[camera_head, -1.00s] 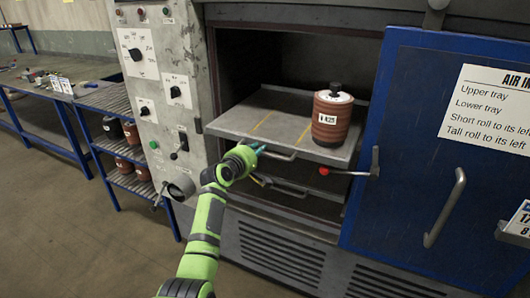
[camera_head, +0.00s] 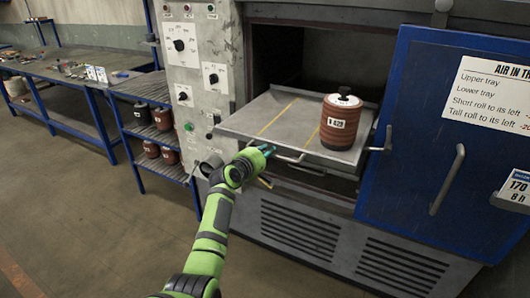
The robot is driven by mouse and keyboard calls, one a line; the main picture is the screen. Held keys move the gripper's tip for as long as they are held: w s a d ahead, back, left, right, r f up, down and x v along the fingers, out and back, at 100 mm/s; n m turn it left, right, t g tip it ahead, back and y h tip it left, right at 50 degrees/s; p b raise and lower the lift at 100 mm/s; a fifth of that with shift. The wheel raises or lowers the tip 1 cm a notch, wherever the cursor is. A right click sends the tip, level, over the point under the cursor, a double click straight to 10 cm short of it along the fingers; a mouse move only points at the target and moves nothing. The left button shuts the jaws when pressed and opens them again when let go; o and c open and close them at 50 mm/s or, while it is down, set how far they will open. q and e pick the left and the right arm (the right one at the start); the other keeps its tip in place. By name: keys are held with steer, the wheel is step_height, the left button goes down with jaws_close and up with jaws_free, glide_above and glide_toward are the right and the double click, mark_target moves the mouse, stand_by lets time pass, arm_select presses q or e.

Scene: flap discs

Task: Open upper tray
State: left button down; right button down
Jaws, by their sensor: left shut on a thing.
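The upper tray (camera_head: 262,117) is a grey metal shelf with yellow lines, pulled partly out of the oven opening. A brown-red roll (camera_head: 340,122) with a black knob and a white label stands upright on its right part. My left gripper (camera_head: 268,149) is at the tray's front handle (camera_head: 292,158), shut on it near the left end. My green left arm comes up from below. The lower tray is mostly hidden under the upper one. My right gripper is not in view.
The blue oven door (camera_head: 410,150) stands open at the right with a handle and a paper sign. A control panel (camera_head: 200,75) with knobs is left of the opening. A blue-framed shelf (camera_head: 150,130) holds several rolls. Open floor lies at the lower left.

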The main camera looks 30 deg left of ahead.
arm_select(q)
steer(key=c, duration=1.1)
jaws_free()
steer(key=shift+w, duration=0.1)
steer(key=v, duration=1.2)
steer(key=shift+f, duration=0.1)
